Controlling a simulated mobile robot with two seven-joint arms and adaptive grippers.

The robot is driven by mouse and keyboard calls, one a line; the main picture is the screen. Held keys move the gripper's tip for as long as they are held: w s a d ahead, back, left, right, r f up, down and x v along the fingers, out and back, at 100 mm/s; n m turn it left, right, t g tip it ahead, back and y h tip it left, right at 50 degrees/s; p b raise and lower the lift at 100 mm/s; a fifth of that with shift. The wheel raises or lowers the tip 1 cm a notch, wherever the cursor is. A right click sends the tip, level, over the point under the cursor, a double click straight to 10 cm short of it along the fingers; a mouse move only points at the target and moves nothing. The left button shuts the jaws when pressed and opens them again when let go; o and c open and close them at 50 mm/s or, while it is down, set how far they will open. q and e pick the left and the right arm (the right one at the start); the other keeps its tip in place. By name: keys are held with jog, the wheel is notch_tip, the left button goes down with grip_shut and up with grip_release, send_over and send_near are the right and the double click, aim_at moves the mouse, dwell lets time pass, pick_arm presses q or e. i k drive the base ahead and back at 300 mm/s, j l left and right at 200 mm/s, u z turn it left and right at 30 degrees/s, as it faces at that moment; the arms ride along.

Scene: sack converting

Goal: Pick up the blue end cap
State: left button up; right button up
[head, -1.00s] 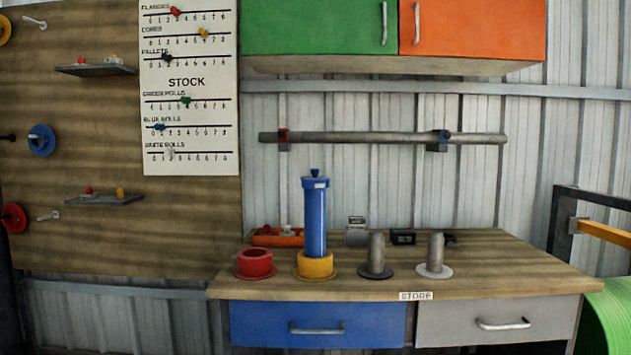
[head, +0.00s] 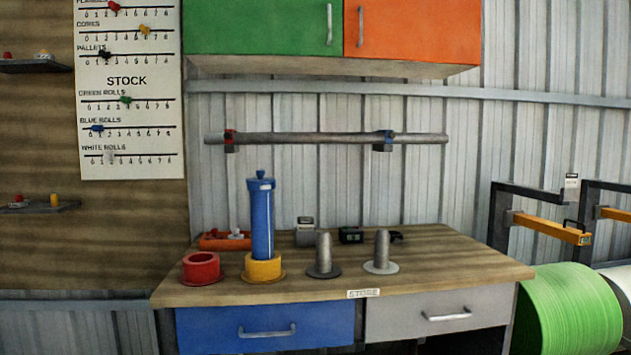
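A blue cylinder (head: 262,222) stands upright in a yellow flanged ring (head: 263,267) on the wooden bench. A blue cap (head: 261,183) with a small knob sits on its top; I cannot tell whether this is the end cap named in the task. No other loose blue cap shows on the bench. Neither of my grippers is in view.
The bench (head: 440,262) also holds a red ring (head: 201,268), two grey posts on round bases (head: 324,257) (head: 382,254), an orange tray (head: 222,242) and small devices. A wall bar (head: 310,138) runs above.

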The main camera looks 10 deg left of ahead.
aim_at(254, 183)
jog(key=j+z, duration=0.9)
jog(key=k+j+z, duration=0.1)
jog(key=j, duration=0.25)
jog(key=k+j+z, duration=0.1)
jog(key=j, duration=0.3)
jog(key=k+j+z, duration=0.1)
jog(key=j, duration=0.25)
